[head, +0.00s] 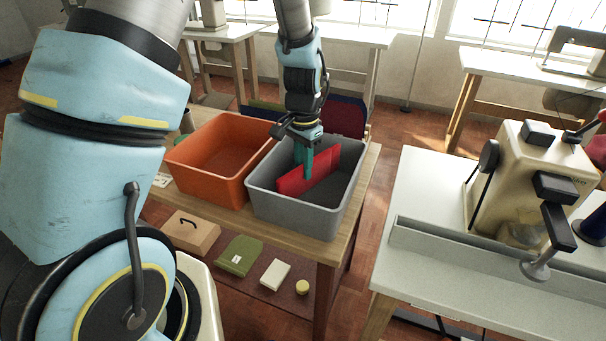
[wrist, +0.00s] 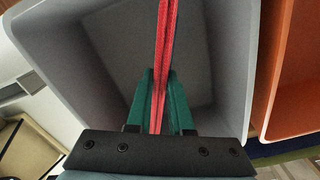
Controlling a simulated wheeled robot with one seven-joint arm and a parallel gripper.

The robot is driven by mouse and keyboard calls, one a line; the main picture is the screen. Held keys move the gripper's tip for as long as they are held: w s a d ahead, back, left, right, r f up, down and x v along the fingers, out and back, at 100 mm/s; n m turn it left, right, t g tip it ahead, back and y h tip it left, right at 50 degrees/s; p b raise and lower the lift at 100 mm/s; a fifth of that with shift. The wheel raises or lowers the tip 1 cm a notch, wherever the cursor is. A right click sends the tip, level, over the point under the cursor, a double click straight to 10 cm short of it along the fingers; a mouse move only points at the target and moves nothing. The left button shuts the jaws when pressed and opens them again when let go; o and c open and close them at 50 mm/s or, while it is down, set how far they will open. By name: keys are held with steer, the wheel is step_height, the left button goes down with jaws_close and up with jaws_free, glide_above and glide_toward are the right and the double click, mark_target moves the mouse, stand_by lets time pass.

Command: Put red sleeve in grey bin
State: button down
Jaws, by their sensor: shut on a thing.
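The red sleeve (head: 318,172) is a flat red piece, held on edge and tilted inside the grey bin (head: 265,197) in the head view. In the wrist view the red sleeve (wrist: 168,45) shows edge-on between the green fingers, above the bin's floor. My gripper (head: 304,168) points down into the grey bin and is shut on the red sleeve. In the wrist view my gripper (wrist: 160,90) sits over the grey bin (wrist: 215,45), whose walls surround it. Whether the sleeve's lower edge touches the bin's floor cannot be told.
An orange bin (head: 195,175) stands beside the grey bin on a wooden table. On the shelf below are a cardboard box (head: 184,232), a green folded piece (head: 238,258), a cream block (head: 275,274) and a yellow round item (head: 302,287). A white table with a machine (head: 520,185) stands at right.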

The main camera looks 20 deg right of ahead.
mark_target(304, 192)
steer(key=shift+f, duration=1.4)
steer(key=shift+f, duration=0.15)
steer(key=c, duration=0.8)
jaws_free()
step_height(304, 192, up, 12)
steer(key=shift+r+b, duration=0.2)
steer(key=shift+b, duration=0.8)
steer(key=s+a+n, duration=0.1)
steer(key=a+n, duration=0.3)
steer(key=a, duration=0.5)
steer(key=s+a+n+t, duration=0.1)
steer(key=a+n, duration=0.3)
steer(key=a, duration=0.5)
steer(key=s+a+r+n, duration=0.1)
steer(key=a+n, duration=0.2)
steer(key=a, duration=0.6)
steer(key=shift+a+n+t, duration=0.3)
steer(key=shift+a+n, duration=0.1)
